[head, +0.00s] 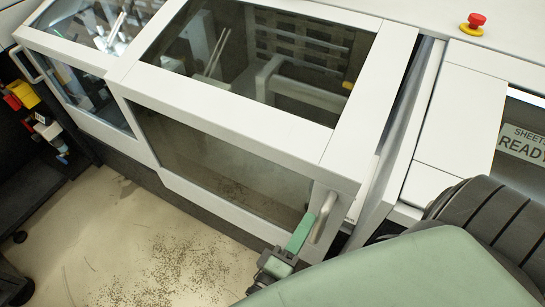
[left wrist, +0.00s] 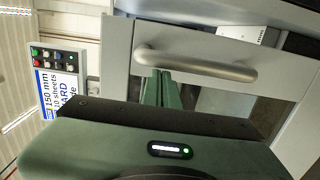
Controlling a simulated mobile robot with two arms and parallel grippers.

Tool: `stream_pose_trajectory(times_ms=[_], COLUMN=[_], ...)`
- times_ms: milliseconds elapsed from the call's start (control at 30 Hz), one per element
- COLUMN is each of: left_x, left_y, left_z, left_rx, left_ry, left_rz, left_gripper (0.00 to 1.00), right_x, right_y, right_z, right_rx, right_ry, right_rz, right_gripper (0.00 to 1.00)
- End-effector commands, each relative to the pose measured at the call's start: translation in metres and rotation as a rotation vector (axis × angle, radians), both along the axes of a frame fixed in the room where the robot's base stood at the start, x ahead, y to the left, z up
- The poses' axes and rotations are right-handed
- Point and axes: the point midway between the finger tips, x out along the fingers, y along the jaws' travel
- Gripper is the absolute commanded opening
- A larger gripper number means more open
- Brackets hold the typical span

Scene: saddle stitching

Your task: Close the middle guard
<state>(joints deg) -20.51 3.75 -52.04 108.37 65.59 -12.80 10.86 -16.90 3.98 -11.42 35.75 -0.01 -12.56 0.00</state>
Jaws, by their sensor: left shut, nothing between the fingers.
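The middle guard (head: 225,122) is a white frame with dark see-through panels on its top and front. Its front edge stands a little proud of the guard to its left, and a dark gap shows along its right side. Its metal bar handle (head: 323,218) is at the lower right front corner and also shows in the left wrist view (left wrist: 195,65). My left gripper (head: 306,222) is shut and empty, with its fingertips (left wrist: 161,74) close beside the handle. I cannot tell whether they touch it. My right gripper is not in view.
A similar guard (head: 70,58) with its own handle adjoins on the left. A red stop button (head: 473,23) and a display (head: 522,140) are on the right. A control panel (left wrist: 58,75) shows in the left wrist view. The speckled floor (head: 150,245) in front is clear.

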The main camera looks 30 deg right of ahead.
Motion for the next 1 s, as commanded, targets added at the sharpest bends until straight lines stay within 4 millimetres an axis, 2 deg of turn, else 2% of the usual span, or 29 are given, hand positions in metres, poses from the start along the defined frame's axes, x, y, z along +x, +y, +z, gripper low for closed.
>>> stream_pose_trajectory(times_ms=[33, 100, 333, 800, 1000], left_x=[-0.011, -0.021, -0.038, -0.044, -0.036], left_y=[-0.007, -0.012, -0.022, -0.025, -0.023], left_z=[-0.001, -0.001, -0.001, -0.002, -0.002], left_rx=[0.0, 0.0, 0.001, 0.004, 0.004], left_ry=[0.003, 0.003, 0.0, 0.004, 0.003], left_rz=[-0.006, -0.006, -0.004, -0.013, -0.008], left_gripper=[0.0, 0.0, 0.0, 0.0, 0.0], right_x=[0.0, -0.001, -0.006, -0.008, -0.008], right_y=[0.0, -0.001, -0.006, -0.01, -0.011], right_z=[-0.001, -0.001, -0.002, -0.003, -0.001], right_rx=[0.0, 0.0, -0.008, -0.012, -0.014], right_ry=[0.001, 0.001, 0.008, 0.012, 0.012], right_rz=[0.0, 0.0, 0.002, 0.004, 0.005], right_gripper=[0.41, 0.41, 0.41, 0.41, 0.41])
